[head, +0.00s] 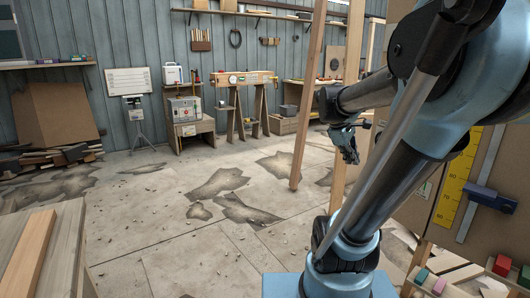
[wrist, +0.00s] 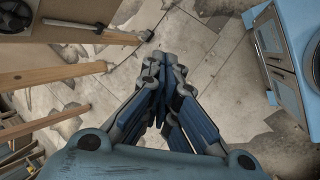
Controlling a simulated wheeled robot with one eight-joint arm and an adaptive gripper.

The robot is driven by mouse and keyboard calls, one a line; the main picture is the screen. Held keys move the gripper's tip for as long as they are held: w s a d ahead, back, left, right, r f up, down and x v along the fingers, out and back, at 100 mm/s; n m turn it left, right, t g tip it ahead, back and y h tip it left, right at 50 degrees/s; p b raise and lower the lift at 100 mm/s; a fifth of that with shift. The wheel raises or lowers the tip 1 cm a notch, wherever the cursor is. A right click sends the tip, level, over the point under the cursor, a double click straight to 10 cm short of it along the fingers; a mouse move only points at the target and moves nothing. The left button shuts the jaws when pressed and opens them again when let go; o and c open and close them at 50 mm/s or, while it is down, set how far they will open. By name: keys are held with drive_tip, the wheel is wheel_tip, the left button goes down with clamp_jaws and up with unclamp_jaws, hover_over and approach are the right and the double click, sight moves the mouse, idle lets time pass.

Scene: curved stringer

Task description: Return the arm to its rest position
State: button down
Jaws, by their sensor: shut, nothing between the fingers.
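My arm is folded on the right of the head view, with its lower link slanting up from my blue base. My gripper (head: 347,146) hangs near the middle of that view, beside wooden posts, well above the floor. In the wrist view my gripper (wrist: 168,72) points at the floor, its dark blue and grey fingers together with nothing between them.
Upright wooden posts (head: 308,100) stand close to my gripper. A board with a yellow ruler (head: 456,180) is at the right, with coloured blocks (head: 503,265) below. A wooden bench (head: 75,245) is at the lower left. Cracked floor (head: 150,220) lies open between.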

drive_tip(key=s+a+f+m+y, duration=0.5)
drive_tip(key=s+a+f+m, duration=0.4)
drive_tip(key=s+f, duration=0.5)
drive_tip(key=shift+s+a+f+m, duration=0.2)
drive_tip(key=shift+a+f+m, duration=0.1)
drive_tip(key=shift+a, duration=0.85)
